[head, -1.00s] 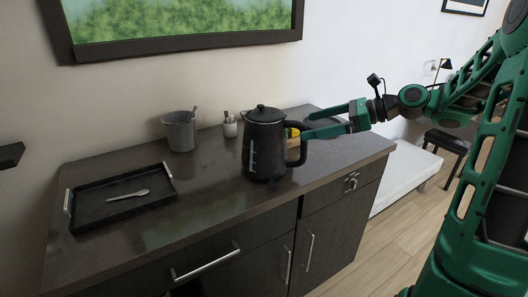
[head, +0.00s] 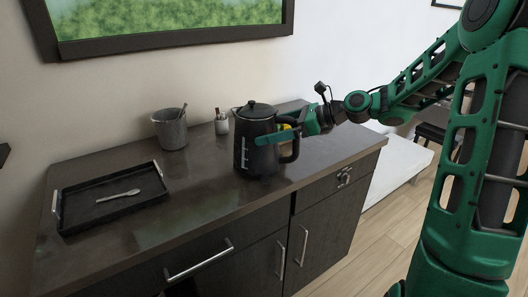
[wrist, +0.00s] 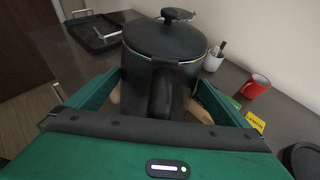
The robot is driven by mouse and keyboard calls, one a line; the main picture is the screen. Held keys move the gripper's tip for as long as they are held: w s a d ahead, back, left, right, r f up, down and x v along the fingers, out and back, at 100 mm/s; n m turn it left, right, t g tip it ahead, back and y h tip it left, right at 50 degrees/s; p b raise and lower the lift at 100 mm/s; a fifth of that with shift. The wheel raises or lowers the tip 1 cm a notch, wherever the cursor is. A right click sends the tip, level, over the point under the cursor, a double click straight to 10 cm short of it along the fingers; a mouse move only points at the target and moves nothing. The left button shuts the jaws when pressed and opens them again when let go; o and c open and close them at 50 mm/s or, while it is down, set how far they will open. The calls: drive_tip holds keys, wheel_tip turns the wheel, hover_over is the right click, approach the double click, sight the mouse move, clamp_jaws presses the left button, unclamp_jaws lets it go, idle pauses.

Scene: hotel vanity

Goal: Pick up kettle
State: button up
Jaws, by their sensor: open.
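The black kettle (head: 256,143) stands upright on the dark counter, with its lid on and its handle facing right toward my arm. In the wrist view the kettle (wrist: 165,52) fills the upper middle, with its handle (wrist: 161,92) between my fingers. My gripper (head: 274,132) is open, and its green fingers reach past the handle toward the kettle's body. In the wrist view my gripper (wrist: 155,90) has one finger on each side of the handle, with gaps visible. I cannot tell whether a finger touches the body.
A black tray (head: 70,222) with a spoon (head: 118,195) lies at left. A grey bucket (head: 170,130) and a small cup (head: 221,126) stand behind. The wrist view shows a red mug (wrist: 257,86) and a yellow packet (wrist: 255,121) beside the kettle.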

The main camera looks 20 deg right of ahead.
drive_tip(key=c, duration=1.4)
drive_tip(key=shift+c, duration=1.3)
drive_tip(key=shift+r, duration=0.2)
